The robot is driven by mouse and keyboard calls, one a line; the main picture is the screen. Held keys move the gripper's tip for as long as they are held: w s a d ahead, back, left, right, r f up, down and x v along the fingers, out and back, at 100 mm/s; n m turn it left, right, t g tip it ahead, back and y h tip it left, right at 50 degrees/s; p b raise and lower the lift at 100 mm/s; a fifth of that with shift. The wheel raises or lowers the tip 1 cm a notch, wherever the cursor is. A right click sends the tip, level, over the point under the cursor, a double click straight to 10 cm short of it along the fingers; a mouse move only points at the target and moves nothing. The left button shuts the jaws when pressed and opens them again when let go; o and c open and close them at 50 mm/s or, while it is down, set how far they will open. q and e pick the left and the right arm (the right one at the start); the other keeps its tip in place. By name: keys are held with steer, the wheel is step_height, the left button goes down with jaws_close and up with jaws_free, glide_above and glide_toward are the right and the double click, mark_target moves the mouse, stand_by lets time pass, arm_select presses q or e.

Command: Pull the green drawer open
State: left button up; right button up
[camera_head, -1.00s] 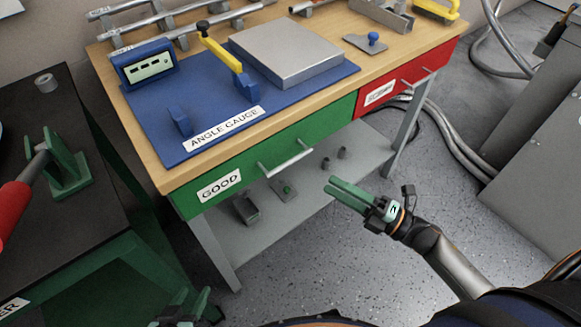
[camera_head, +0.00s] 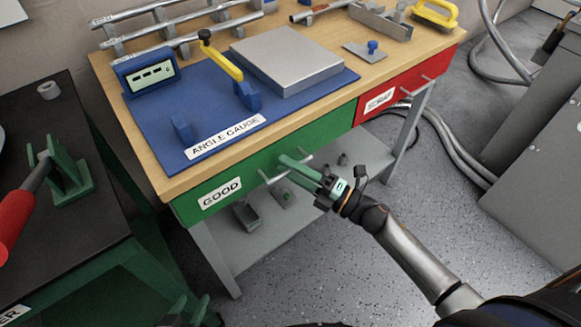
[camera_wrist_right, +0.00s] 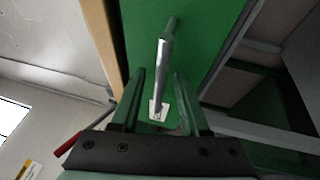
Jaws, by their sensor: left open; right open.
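The green drawer (camera_head: 240,172), labelled GOOD, is closed in the front of the workbench. Its silver bar handle (camera_head: 269,177) is partly hidden behind my right gripper (camera_head: 290,166). In the right wrist view the handle (camera_wrist_right: 163,75) stands between the two open green fingers of my right gripper (camera_wrist_right: 157,100), with a finger on each side. I cannot tell whether either finger touches it. My left gripper (camera_head: 188,312) shows only in part at the bottom edge of the head view, away from the drawer.
A red drawer (camera_head: 400,85) labelled SCRAP is to the right. On the wooden top (camera_head: 130,140) lie a blue angle gauge mat (camera_head: 160,130) and a grey block (camera_head: 287,60). A shelf (camera_head: 270,222) with small parts is below. A dark green-framed table (camera_head: 60,235) stands at the left.

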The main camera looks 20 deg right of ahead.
steer(key=shift+c, duration=0.2)
jaws_close()
stand_by(1.1)
